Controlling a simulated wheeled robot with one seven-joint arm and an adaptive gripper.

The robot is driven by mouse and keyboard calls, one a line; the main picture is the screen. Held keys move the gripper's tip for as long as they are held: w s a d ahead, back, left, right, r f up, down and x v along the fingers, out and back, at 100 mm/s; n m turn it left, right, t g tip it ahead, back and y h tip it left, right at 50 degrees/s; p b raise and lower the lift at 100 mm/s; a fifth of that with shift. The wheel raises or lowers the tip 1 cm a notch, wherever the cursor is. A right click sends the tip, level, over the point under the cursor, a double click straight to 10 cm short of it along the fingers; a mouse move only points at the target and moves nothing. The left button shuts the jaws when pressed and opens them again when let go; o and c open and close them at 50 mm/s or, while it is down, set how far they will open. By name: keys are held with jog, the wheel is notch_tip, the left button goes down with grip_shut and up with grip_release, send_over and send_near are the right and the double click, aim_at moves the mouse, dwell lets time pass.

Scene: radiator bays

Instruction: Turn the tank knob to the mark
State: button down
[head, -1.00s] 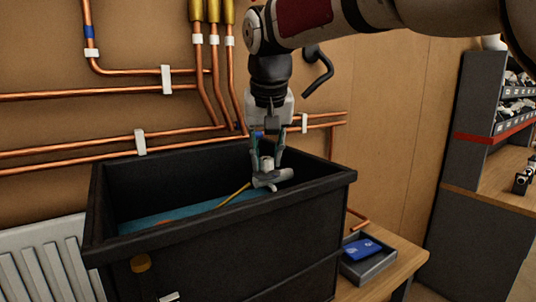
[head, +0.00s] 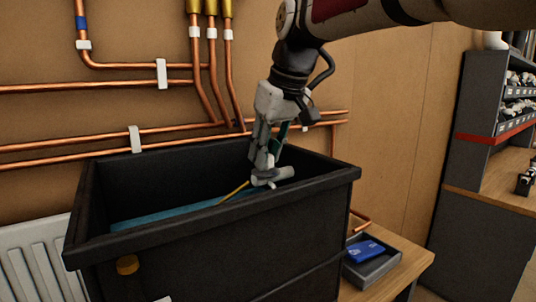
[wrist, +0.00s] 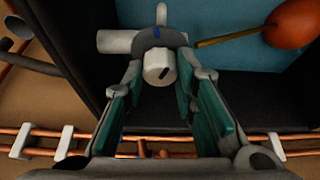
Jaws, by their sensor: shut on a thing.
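The black tank (head: 330,181) stands open with blue water (head: 160,219) inside. A grey valve body (head: 283,174) sits inside near its right end, and also shows in the wrist view (wrist: 112,41). The pale round knob (wrist: 158,68) on the valve has a dark line on its face. A small blue mark (wrist: 156,32) shows on the body beside the knob. My gripper (head: 262,170) reaches down into the tank and is shut on the knob, its teal-padded fingers on either side of it. In the head view my fingers mostly hide the knob.
A yellow rod (wrist: 232,37) runs from the valve to an orange float (wrist: 291,23). Copper pipes (head: 70,139) run along the wall behind the tank. A grey tray (head: 376,266) with a blue item (head: 365,251) lies on the bench at right. A radiator (head: 38,262) stands at left.

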jog(key=n+g, duration=0.1)
jog(key=n, duration=0.2)
jog(key=n+y+b, duration=0.1)
jog(key=n, duration=0.2)
jog(key=shift+w+g+y, duration=0.15)
jog(key=shift+g+y, duration=0.15)
jog(key=shift+g, duration=0.1)
dwell(0.3)
jog(key=c, duration=1.3)
grip_release()
jog(key=v, duration=1.2)
